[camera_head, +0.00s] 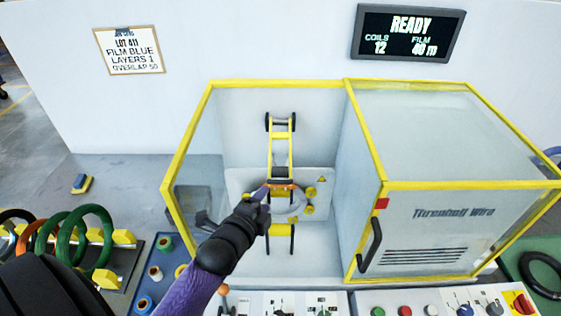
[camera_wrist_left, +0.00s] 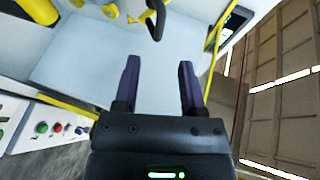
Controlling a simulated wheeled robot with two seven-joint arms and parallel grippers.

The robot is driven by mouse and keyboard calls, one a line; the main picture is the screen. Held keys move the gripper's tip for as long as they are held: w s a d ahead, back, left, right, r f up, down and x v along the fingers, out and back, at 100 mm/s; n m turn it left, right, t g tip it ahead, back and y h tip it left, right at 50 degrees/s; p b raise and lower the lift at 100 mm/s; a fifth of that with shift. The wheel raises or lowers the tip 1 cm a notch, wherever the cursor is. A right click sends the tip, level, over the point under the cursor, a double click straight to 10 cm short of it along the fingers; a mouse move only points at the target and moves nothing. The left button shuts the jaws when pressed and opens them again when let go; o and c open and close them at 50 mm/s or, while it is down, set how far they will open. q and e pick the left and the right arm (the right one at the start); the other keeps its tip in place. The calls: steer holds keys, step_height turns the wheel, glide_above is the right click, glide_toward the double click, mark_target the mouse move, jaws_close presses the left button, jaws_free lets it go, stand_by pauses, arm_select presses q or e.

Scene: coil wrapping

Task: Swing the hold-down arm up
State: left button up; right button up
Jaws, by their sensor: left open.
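The yellow hold-down arm (camera_head: 280,152) is in the open bay of the wrapping machine. My left gripper (camera_head: 265,193) reaches in from the lower left and overlaps the arm's lower end and the ring's left side. Contact cannot be told. In the left wrist view its two purple fingers (camera_wrist_left: 159,82) stand apart with nothing between them. My right gripper is not in view.
The bay has a yellow frame (camera_head: 188,125) with clear panels. A closed cover (camera_head: 450,220) with a black handle (camera_head: 370,245) is at its right. A button panel (camera_head: 425,305) lies along the front. A green coil (camera_head: 95,240) stands among others at left. The screen (camera_head: 408,33) reads READY.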

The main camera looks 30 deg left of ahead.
mark_target(279, 183)
arm_select(q)
steer(key=b+x, duration=0.2)
steer(key=x, duration=0.7)
steer(key=shift+w, duration=0.2)
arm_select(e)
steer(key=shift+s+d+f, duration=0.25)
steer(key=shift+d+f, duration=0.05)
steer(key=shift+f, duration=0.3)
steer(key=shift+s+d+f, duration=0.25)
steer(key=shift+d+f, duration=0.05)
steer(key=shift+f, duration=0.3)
arm_select(q)
jaws_close()
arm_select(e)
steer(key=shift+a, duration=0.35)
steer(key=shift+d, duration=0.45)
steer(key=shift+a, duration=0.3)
